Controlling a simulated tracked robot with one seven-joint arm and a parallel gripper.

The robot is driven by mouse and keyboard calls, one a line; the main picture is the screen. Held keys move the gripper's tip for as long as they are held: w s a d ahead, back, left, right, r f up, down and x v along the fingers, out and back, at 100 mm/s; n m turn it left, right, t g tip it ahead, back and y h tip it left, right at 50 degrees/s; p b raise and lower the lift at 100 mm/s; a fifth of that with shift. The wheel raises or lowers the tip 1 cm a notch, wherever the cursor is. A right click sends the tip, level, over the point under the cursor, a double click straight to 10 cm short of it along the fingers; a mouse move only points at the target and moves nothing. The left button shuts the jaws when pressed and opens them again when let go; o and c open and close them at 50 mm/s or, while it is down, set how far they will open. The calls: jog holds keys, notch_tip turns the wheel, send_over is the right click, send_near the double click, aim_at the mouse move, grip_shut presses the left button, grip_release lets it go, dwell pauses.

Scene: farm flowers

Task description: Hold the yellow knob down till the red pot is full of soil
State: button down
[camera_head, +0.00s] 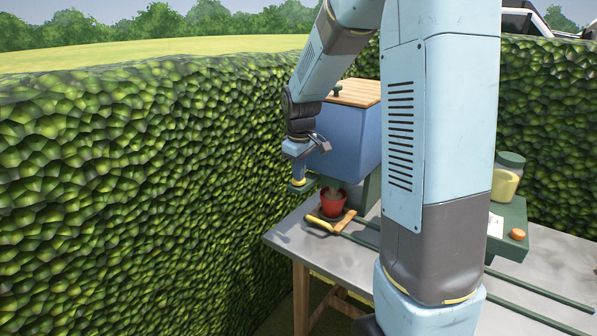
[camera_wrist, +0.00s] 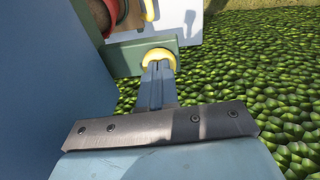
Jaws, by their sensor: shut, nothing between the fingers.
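The yellow knob (camera_head: 299,182) sits on a green ledge beside the blue soil bin (camera_head: 350,138). My gripper (camera_head: 299,175) is shut and empty, pointing down with its fingertips at the knob; they appear to touch it. In the wrist view the shut fingers (camera_wrist: 157,70) overlap the yellow knob (camera_wrist: 160,55), whose rim shows around them. The pot is cut off at the top of the wrist view (camera_wrist: 110,12).
A green tray (camera_head: 513,235) holds a jar (camera_head: 507,178) and a small orange object (camera_head: 517,235). The bin wall (camera_wrist: 50,75) is close beside my gripper. A hedge (camera_head: 130,190) stands left.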

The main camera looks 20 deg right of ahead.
jog(key=shift+s+f, duration=0.2)
jog(key=shift+f, duration=0.05)
jog(key=shift+r, duration=0.35)
notch_tip(320, 180, up, 14)
jog(key=s, duration=0.1)
jog(key=shift+s+f, duration=0.2)
jog(key=shift+a, duration=0.15)
jog(key=s+m+t, duration=0.4)
jog(key=s+m, duration=0.3)
jog(key=s, duration=1.9)
jog(key=shift+r, duration=0.25)
